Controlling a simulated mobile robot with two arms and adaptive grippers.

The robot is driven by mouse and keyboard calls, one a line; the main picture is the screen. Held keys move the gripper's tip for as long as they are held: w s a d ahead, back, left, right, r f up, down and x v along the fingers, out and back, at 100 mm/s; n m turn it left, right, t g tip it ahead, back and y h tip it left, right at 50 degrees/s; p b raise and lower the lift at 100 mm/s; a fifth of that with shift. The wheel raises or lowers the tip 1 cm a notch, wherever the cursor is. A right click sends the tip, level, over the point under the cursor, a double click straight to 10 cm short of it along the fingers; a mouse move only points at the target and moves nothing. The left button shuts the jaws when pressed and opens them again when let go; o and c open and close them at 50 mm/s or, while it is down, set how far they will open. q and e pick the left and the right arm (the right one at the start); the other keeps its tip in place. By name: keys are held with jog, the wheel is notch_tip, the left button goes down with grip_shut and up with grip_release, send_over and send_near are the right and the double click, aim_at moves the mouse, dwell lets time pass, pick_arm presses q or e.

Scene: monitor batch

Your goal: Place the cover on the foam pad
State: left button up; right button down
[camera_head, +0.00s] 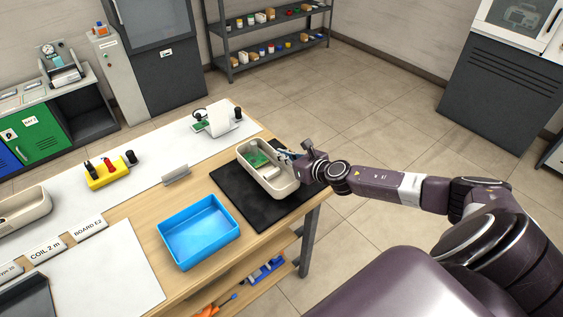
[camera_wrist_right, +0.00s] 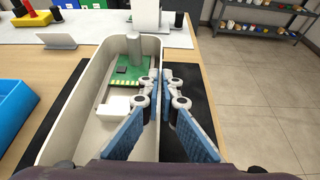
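A long beige open shell (camera_head: 279,183), apparently the cover, is over the black foam pad (camera_head: 230,181) at the table's right end. I cannot tell whether it rests on the pad or is slightly raised. The shell (camera_wrist_right: 70,122) holds a green circuit board (camera_wrist_right: 130,70) and a white block (camera_wrist_right: 117,105). My right gripper (camera_head: 284,155) is at the shell's right wall. In the wrist view its blue-padded fingers (camera_wrist_right: 160,82) are close together, one inside and one outside that wall, seemingly pinching it. The foam pad (camera_wrist_right: 188,90) shows to their right. My left gripper is not in view.
A blue tray (camera_head: 200,232) stands left of the pad. Another beige shell (camera_head: 22,207) is at the far left. A yellow tool holder (camera_head: 107,174), a grey bracket (camera_head: 176,175) and a white stand (camera_head: 222,121) stand farther back. The floor right of the table is clear.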

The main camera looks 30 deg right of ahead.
notch_tip(320, 180, down, 2)
jog(key=shift+d+f, duration=0.1)
jog(key=shift+b, duration=0.3)
jog(key=c, duration=2.2)
grip_release()
jog(key=shift+f, duration=0.1)
jog(key=shift+o, duration=0.2)
